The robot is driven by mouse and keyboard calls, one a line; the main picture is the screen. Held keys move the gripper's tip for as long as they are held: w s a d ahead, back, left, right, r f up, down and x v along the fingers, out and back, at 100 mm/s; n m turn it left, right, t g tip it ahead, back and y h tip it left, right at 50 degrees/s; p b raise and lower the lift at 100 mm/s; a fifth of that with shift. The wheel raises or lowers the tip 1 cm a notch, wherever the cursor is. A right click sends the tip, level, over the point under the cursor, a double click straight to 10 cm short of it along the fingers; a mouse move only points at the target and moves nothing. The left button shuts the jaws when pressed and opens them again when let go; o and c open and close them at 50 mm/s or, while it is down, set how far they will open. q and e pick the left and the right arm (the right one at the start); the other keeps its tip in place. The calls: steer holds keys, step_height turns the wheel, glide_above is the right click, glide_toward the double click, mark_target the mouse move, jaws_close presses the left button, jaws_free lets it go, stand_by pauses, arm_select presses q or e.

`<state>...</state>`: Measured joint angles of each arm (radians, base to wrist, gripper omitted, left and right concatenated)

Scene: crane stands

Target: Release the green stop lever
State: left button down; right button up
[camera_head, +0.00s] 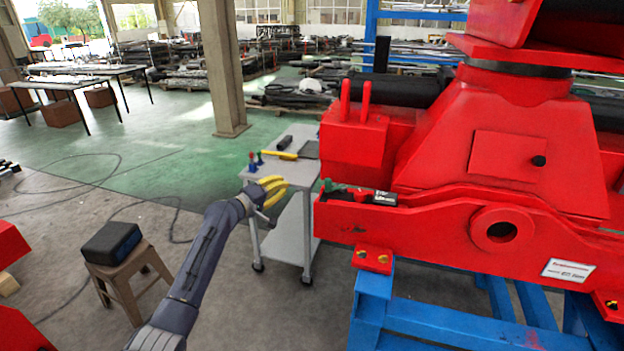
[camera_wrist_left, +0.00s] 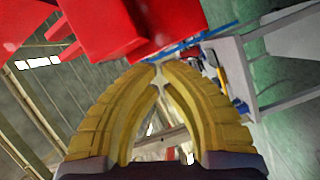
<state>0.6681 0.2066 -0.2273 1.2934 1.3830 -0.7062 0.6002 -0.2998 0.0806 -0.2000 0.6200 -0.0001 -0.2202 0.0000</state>
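The green stop lever (camera_head: 329,185) is a small green piece at the left end of a recess in the red crane frame (camera_head: 440,222) in the head view. My left gripper (camera_head: 284,187) has yellow curved fingers and is to the left of the lever, apart from it, in front of the grey trolley. In the left wrist view its fingertips (camera_wrist_left: 158,67) meet with nothing visible between them. The lever cannot be made out in the left wrist view. My right gripper is not in view.
A grey trolley (camera_head: 232,183) with a yellow-handled tool (camera_head: 279,155) stands just behind my left gripper. A blue stand (camera_head: 368,312) holds up the red frame. A stool (camera_head: 128,278) with a dark box (camera_head: 111,243) is at left. Open floor lies between stool and trolley.

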arm_select(q)
steer(key=shift+s+d+r+n+g+h, duration=0.35)
steer(key=shift+s+d+r+n+h, duration=0.1)
steer(key=shift+s+d+r+h, duration=0.4)
steer(key=shift+s+d+r+n+g+h, duration=0.4)
steer(key=shift+s+d+r+h, duration=0.2)
steer(key=shift+s+r, duration=0.3)
steer(key=shift+d, duration=0.1)
steer(key=w+d, duration=0.3)
steer(key=d, duration=0.5)
steer(key=shift+w+d, duration=0.2)
steer(key=shift+d, duration=0.15)
steer(key=shift+f, duration=0.1)
steer(key=shift+d, duration=0.15)
